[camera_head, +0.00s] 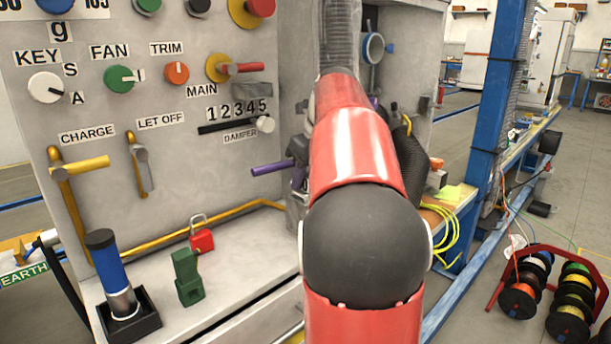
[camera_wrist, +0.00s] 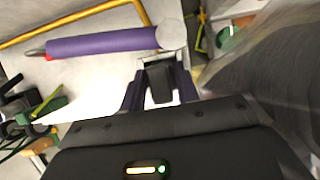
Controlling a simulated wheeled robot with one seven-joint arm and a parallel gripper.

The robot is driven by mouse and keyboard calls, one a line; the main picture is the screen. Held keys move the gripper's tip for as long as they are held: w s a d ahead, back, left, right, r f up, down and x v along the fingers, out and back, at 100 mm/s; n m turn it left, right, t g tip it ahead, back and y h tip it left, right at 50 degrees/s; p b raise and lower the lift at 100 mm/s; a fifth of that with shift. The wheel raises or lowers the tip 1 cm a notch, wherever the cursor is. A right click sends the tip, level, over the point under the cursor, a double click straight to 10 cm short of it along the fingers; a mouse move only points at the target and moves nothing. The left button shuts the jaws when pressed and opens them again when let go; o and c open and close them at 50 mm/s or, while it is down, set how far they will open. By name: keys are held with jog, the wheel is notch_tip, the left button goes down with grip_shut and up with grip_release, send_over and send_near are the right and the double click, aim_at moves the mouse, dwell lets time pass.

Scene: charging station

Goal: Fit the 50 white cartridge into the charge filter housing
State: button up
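I cannot pick out a white cartridge marked 50 in either view. I also cannot identify the charge filter housing for certain. My gripper (camera_wrist: 162,72) shows in the wrist view, with its dark fingers close to the grey round end of a purple bar (camera_wrist: 100,42). A dark block shows between the fingers; I cannot tell whether it is held or whether the fingers touch the bar. In the head view my red and black arm hides the gripper and part of the panel behind it. A purple handle (camera_head: 272,168) sticks out left of the arm.
The control panel (camera_head: 110,200) fills the left, with a CHARGE lever (camera_head: 82,166) and a LET OFF lever (camera_head: 142,170). A blue cylinder (camera_head: 108,262) in a black holder, a green block (camera_head: 187,277) and a red padlock (camera_head: 202,240) are at the ledge. Cable spools (camera_head: 570,320) stand right.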

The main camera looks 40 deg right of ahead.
jog(key=shift+o, duration=0.8)
jog(key=shift+r, duration=0.3)
jog(key=a+p+v, duration=0.1)
jog(key=p+v, duration=0.2)
jog(key=v, duration=0.9)
jog(key=s+a+f+n, duration=0.4)
jog(key=a+f+n, duration=0.1)
jog(key=a+n, duration=0.35)
jog(key=s+a+f+n, duration=0.45)
jog(key=a+n, duration=0.25)
jog(key=n, duration=0.3)
jog(key=s+a+f+n, duration=0.4)
jog(key=f+n, duration=0.3)
jog(key=n, duration=0.1)
jog(key=s+a+f+n+t, duration=0.1)
jog(key=s+a+f+n, duration=0.3)
jog(key=f+n, duration=0.4)
jog(key=shift+s+h, duration=0.3)
jog(key=shift+s, duration=0.15)
